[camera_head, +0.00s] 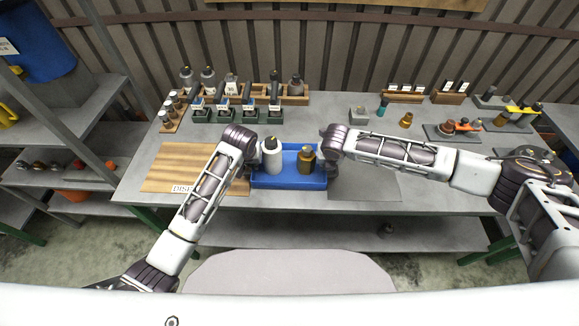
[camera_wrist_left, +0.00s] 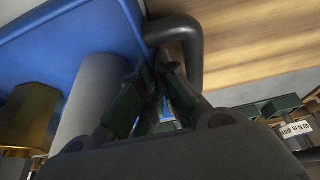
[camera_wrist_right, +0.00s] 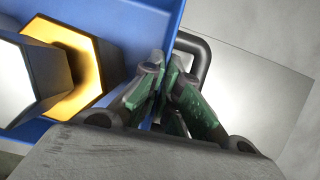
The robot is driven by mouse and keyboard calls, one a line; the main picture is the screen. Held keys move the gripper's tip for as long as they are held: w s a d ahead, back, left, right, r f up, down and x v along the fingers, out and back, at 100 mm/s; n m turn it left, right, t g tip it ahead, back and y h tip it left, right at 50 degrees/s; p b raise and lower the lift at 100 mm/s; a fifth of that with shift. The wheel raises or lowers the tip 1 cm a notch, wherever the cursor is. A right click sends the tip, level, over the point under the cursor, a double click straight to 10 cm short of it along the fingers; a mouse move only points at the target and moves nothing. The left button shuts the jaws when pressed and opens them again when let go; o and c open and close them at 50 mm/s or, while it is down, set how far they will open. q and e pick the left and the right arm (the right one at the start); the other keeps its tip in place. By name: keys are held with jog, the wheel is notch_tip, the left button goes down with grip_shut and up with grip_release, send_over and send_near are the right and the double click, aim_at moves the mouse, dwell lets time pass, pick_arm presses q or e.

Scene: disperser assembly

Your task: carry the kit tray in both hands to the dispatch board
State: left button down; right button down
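The blue kit tray (camera_head: 289,181) sits at the front middle of the bench. It holds a white bottle (camera_head: 271,158) and an amber-brown bottle (camera_head: 306,160). The wooden dispatch board (camera_head: 168,168), its label partly covered by my left arm, lies flat just left of the tray. My left gripper (camera_wrist_left: 155,85) is at the tray's left end, its fingers closed around the dark handle (camera_wrist_left: 180,40). My right gripper (camera_wrist_right: 165,80) is at the right end, its fingers closed around the other handle (camera_wrist_right: 202,55). The exact finger contact is partly hidden in both wrist views.
A grey mat (camera_head: 375,185) lies right of the tray. Behind stand dark green holders (camera_head: 235,115) and a wooden rack (camera_head: 294,98) with bottles. A grey block (camera_head: 359,115), a teal piece (camera_head: 382,106) and a brass piece (camera_head: 406,120) stand behind my right arm. Fixtures fill the right side.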

dwell(0.3)
pick_arm(q)
jog(key=shift+w+r, duration=0.15)
pick_arm(e)
jog(key=shift+w+r, duration=0.15)
pick_arm(q)
jog(key=shift+r, duration=0.15)
pick_arm(e)
jog(key=shift+r, duration=0.15)
